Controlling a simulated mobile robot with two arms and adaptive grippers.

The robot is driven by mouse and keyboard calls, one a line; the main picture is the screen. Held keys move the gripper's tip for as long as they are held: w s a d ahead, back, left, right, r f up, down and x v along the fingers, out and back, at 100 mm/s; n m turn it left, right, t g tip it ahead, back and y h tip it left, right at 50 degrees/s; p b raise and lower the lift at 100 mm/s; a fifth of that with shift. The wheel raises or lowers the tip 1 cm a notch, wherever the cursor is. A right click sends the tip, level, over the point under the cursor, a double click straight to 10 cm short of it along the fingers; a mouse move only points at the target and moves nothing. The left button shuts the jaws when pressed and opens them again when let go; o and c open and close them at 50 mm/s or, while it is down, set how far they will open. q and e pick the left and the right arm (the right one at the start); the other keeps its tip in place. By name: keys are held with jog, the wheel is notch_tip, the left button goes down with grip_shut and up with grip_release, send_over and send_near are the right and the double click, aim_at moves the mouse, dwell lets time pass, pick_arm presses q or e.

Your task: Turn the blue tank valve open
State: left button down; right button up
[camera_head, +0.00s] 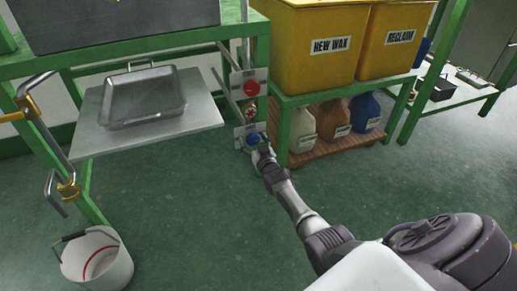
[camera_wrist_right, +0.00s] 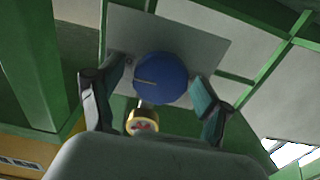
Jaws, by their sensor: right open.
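The blue tank valve (camera_head: 252,139) is a round blue knob on a pale plate at the green frame's post, below a red valve (camera_head: 251,87). My right gripper (camera_head: 264,152) reaches the blue valve from the front right. Its fingers (camera_wrist_right: 158,84) are open, one on each side of the knob; I cannot tell whether they touch it. My left gripper is not in view.
A metal tray (camera_head: 143,96) sits on a pale shelf left of the valves. A white bucket (camera_head: 97,262) stands at the lower left. Yellow wax bins (camera_head: 310,38) and several jugs (camera_head: 334,120) fill the green rack at right.

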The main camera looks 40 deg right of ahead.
jog(key=v, duration=1.1)
jog(key=shift+s, duration=0.35)
jog(key=shift+f, duration=0.15)
